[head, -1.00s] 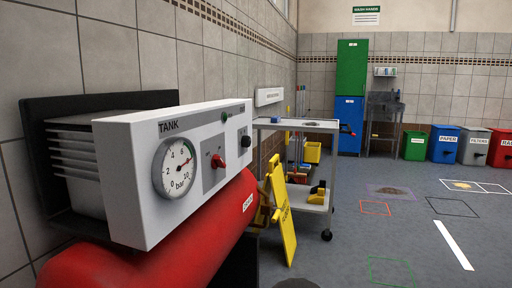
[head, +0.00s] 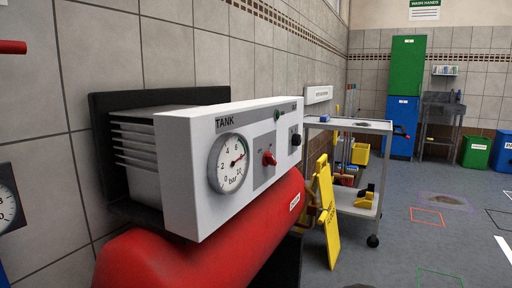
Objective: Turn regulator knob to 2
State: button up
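The white control panel (head: 205,190) labelled TANK is mounted at the wall above a red tank (head: 160,252). On its front are a round bar gauge (head: 229,163), a red knob or switch (head: 269,159) and a smaller black knob (head: 296,140) farther along. Which of these is the regulator knob I cannot read from labels. The gauge needle points to the upper right, near the higher numbers. A small green button (head: 278,115) sits above the red one. Any scale marks around the knobs are too small to read. My gripper is not in view.
A yellow folding floor sign (head: 328,213) and a grey trolley (head: 350,126) stand beyond the tank. Another gauge (head: 8,205) and a red bar (head: 13,47) show at the left edge. Open grey floor lies to the right.

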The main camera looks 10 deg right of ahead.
aim_at(296, 139)
jog(key=z, duration=0.45)
jog(key=k, duration=0.55)
jog(key=z, duration=0.95)
jog(key=i, duration=0.95)
jog(key=u, duration=0.75)
